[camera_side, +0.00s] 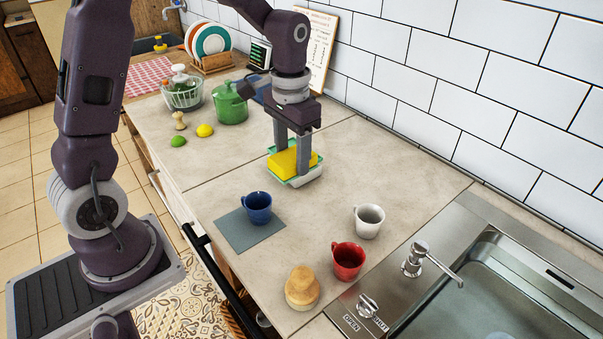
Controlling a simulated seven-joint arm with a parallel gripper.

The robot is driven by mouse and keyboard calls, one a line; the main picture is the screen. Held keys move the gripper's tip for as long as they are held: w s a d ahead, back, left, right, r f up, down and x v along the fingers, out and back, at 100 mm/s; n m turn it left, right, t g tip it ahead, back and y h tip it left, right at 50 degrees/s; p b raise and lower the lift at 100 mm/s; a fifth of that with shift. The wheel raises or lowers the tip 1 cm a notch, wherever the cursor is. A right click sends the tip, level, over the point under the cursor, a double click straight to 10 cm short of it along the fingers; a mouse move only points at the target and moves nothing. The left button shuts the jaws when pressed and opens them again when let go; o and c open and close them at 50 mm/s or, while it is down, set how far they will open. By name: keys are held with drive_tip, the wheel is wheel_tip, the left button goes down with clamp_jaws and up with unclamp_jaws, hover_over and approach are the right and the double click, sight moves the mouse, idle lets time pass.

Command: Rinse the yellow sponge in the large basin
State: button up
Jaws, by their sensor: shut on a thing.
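The yellow sponge (283,162) is on the counter's middle, at a white dish with a green rim (306,177). My gripper (293,168) points straight down at it and is shut on the sponge, one finger on each side. The sponge looks to be still in or just above the dish; I cannot tell which. The large basin (470,290) is the steel sink at the lower right, partly cut off by the frame edge. A smaller basin area with a yellow item (160,43) shows far off at the upper left.
Between the sponge and the basin stand a white mug (368,221), a red mug (347,261) and a steel dispenser spout (432,262). A blue mug (257,208) sits on a grey mat (240,232). A green pot (230,105) is behind left. The tiled wall bounds the back.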

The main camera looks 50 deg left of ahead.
drive_tip(key=w+d, duration=0.4)
drive_tip(key=d, duration=0.7)
drive_tip(key=w+d, duration=0.4)
drive_tip(key=d, duration=0.7)
drive_tip(key=s+d, duration=0.3)
drive_tip(key=d, duration=0.6)
drive_tip(key=s+d, duration=0.4)
drive_tip(key=d, duration=0.5)
wheel_tip(320, 180, down, 20)
drive_tip(key=shift+w+f, duration=0.2)
wheel_tip(320, 180, up, 13)
drive_tip(key=shift+f, duration=0.2)
